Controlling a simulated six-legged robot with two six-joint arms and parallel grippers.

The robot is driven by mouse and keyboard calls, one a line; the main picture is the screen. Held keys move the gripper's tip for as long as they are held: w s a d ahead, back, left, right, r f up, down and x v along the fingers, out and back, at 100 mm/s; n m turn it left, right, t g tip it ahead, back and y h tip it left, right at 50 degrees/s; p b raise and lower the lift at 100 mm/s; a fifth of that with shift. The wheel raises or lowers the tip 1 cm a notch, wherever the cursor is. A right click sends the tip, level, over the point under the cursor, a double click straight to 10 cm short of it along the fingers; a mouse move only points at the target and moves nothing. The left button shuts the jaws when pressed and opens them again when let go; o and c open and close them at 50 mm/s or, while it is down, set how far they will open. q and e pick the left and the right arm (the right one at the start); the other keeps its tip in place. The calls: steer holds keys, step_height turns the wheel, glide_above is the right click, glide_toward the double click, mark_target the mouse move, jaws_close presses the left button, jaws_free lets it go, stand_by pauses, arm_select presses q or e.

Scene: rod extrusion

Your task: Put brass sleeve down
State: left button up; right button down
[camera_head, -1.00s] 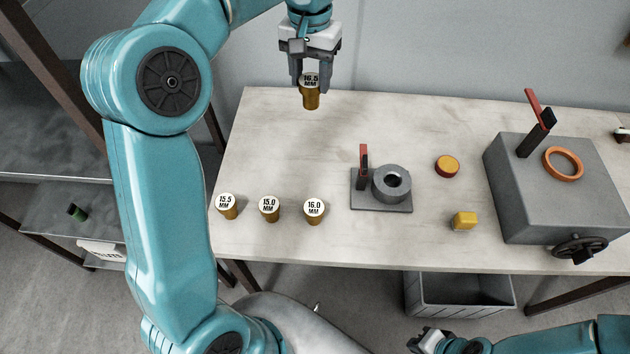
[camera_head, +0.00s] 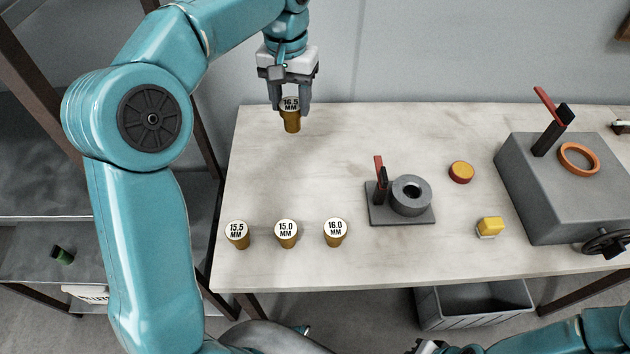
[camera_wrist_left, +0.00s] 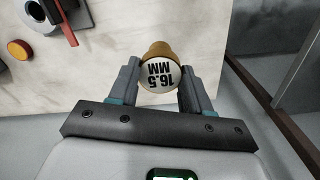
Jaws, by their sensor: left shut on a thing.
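My left gripper (camera_head: 290,104) is shut on a brass sleeve (camera_head: 291,124) with a white top marked 16.5 MM. It holds the sleeve upright over the back left part of the table; the gap below it is hard to judge. In the left wrist view the sleeve (camera_wrist_left: 158,70) sits between the two fingers (camera_wrist_left: 158,88). Three more brass sleeves stand in a row at the table's front left: 15.5 MM (camera_head: 238,238), 15.0 MM (camera_head: 286,236) and 16.0 MM (camera_head: 335,234). My right gripper (camera_head: 428,347) shows only partly at the bottom edge.
A grey fixture (camera_head: 408,199) with a red-handled lever stands mid-table. A grey bin (camera_head: 470,308) is below the table. The table's left middle is clear.

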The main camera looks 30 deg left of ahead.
arm_select(q)
steer(key=shift+w+f+b, duration=0.1)
steer(key=shift+f+b, duration=0.75)
steer(key=shift+f, duration=7.85)
steer(key=shift+f, duration=0.2)
steer(key=o, duration=1.3)
steer(key=shift+r, duration=0.2)
